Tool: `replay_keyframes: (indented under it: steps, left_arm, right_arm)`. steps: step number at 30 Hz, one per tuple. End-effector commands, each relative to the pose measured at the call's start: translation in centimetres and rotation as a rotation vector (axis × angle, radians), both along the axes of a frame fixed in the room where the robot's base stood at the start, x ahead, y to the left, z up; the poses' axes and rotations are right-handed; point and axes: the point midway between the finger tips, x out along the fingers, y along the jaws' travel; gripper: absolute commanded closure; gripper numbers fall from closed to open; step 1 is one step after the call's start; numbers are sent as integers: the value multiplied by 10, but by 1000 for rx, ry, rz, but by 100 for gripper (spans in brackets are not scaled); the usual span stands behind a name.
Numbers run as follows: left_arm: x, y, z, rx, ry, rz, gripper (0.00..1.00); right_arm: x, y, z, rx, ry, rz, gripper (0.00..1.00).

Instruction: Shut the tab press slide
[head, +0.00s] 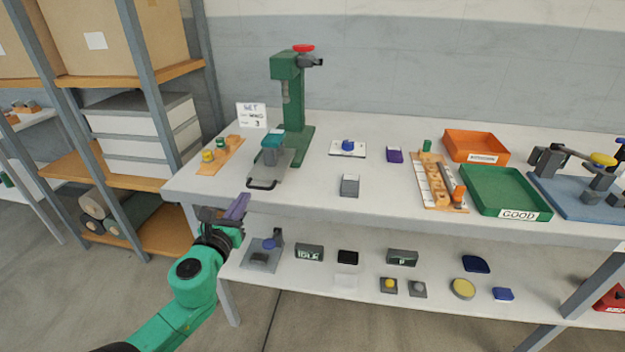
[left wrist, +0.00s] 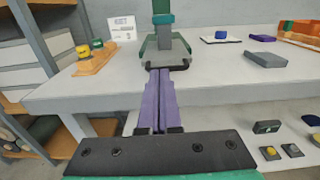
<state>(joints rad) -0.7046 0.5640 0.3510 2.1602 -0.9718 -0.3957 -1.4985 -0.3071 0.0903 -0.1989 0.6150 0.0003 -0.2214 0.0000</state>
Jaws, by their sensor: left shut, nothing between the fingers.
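The green tab press (head: 290,100) with a red knob stands at the back left of the table. Its grey slide (head: 285,165) sticks out at the front toward the table's edge, with a dark bar handle (head: 262,184) at its front end. A teal-topped block (head: 273,148) sits at the slide's rear. My left gripper (head: 240,203) is shut and empty, in front of the table edge and short of the handle. In the left wrist view its purple fingers (left wrist: 163,95) point at the handle (left wrist: 167,67); I cannot tell whether they touch. My right gripper is out of view.
A wooden holder (head: 225,155) with yellow and green pieces lies left of the slide. A grey block (head: 349,185) lies to its right. The table's front edge (head: 330,214) is close to my left gripper. A lower shelf (head: 320,275) holds several small items.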

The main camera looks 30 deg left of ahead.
Motion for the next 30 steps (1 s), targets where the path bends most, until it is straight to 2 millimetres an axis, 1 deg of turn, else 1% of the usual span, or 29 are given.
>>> replay_keyframes:
  steps: [2, 5, 11, 18, 21, 25, 30]
  left_arm:
    - [3, -2, 6, 26, -6, -6, 100]
    - [14, 2, 8, 25, -7, -6, 100]
    - [54, 17, 8, 22, -9, -4, 100]
    - [103, 34, 7, 18, -9, -2, 100]
    - [118, 40, 7, 15, -7, -1, 100]
    - [130, 44, 6, 16, -5, -3, 100]
    - [132, 44, 5, 16, -3, -3, 100]
  right_arm:
    - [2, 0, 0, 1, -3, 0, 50]
    - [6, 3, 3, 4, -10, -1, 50]
    - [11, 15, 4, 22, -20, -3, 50]
    - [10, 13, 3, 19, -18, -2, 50]
    - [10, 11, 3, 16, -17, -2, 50]
    - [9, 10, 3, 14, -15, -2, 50]
    - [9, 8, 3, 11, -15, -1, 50]
